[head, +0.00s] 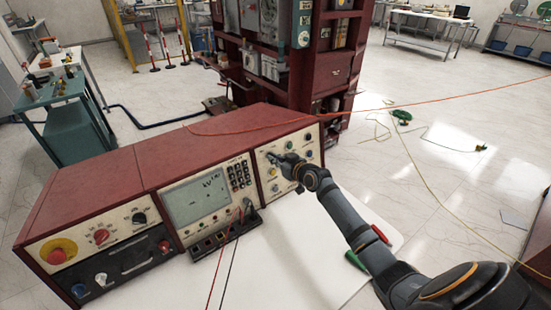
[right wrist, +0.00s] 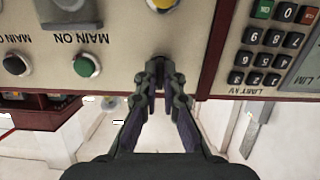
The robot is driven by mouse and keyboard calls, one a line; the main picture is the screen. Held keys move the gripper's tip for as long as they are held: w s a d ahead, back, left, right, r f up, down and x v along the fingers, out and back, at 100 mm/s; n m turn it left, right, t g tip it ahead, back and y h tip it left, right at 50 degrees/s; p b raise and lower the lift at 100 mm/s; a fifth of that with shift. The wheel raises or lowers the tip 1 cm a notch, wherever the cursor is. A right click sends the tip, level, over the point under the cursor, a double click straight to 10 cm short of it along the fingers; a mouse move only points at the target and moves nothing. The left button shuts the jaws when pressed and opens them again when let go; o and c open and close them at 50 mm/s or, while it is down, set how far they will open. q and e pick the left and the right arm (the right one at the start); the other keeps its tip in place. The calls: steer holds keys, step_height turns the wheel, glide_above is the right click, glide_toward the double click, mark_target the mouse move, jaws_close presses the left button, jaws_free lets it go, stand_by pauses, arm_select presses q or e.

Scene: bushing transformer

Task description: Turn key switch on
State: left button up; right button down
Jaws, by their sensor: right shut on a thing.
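The cream control panel (head: 268,178) with buttons is at the right end of the red console. My right gripper (head: 275,158) reaches it from the lower right, with its fingertips at the panel face. In the right wrist view, which shows the panel upside down, the gripper (right wrist: 159,75) has its fingertips close together at the panel's edge, between a green button and the keypad. It is shut on what seems to be the key switch; the fingers hide it, so I cannot tell how far it is turned. My left gripper is not in view.
A green button (right wrist: 87,65), a black button (right wrist: 14,64) and a yellow button (right wrist: 162,4) sit around the fingertips. The keypad (head: 239,176) and display (head: 197,201) are left of the panel. Red and black leads hang over the white table (head: 300,260).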

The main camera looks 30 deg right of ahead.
steer(key=shift+f+m+y+p, duration=0.1)
steer(key=shift+m+y+p, duration=0.5)
steer(key=shift+m, duration=3.7)
steer(key=c, duration=1.5)
jaws_free()
steer(key=v, duration=0.7)
steer(key=shift+s, duration=0.25)
